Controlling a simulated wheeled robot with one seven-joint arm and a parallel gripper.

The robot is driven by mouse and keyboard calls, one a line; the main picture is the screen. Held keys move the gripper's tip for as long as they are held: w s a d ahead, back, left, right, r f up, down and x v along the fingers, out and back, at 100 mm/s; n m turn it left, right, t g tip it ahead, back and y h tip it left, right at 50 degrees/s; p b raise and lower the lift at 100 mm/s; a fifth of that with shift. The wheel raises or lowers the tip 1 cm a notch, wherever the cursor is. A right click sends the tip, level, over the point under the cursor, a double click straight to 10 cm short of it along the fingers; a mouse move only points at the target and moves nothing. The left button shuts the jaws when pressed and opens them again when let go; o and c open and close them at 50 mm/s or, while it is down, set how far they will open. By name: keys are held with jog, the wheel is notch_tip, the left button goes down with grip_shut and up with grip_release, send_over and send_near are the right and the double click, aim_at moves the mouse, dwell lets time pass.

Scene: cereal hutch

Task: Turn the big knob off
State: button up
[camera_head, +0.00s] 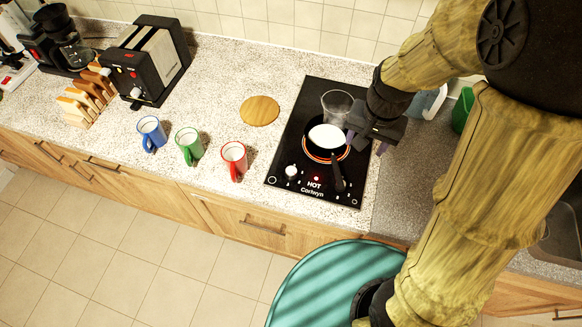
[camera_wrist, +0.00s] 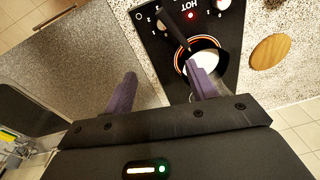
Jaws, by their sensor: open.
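The black cooktop (camera_head: 318,92) has a white knob (camera_head: 291,171) at its front left, also seen at the top of the wrist view (camera_wrist: 223,4). A second knob (camera_wrist: 161,26) sits on the other side of the panel, beside the pan handle; the handle largely hides it in the head view. I cannot tell which knob is bigger. A red light (camera_head: 316,179) glows by the word HOT. A dark pan (camera_head: 327,137) with white contents stands on an orange-glowing ring, handle to the front. My gripper (camera_wrist: 162,75) is open and empty above the cooktop's right side.
A clear glass vessel (camera_head: 337,104) stands behind the pan. A round wooden board (camera_head: 260,110) and blue (camera_head: 152,132), green (camera_head: 189,146) and red (camera_head: 233,160) mugs are to the left. A toaster (camera_head: 146,62) is farther left. Counter right of the cooktop is partly bare.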

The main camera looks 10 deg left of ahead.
jog(key=w+a+f+m+g, duration=0.1)
jog(key=w+a+f, duration=0.1)
jog(key=a, duration=0.6)
jog(key=m+h, duration=0.1)
send_over(291, 170)
jog(key=shift+w+a+f, duration=0.1)
jog(key=shift+a+f, duration=0.35)
jog(key=shift+f, duration=0.15)
jog(key=f+p, duration=0.1)
jog(key=f, duration=1)
jog(key=d+f+p, duration=0.1)
jog(key=f, duration=0.5)
jog(key=shift+f+p, duration=0.2)
jog(key=shift+p, duration=0.15)
jog(key=shift+a, duration=0.1)
jog(key=c, duration=1)
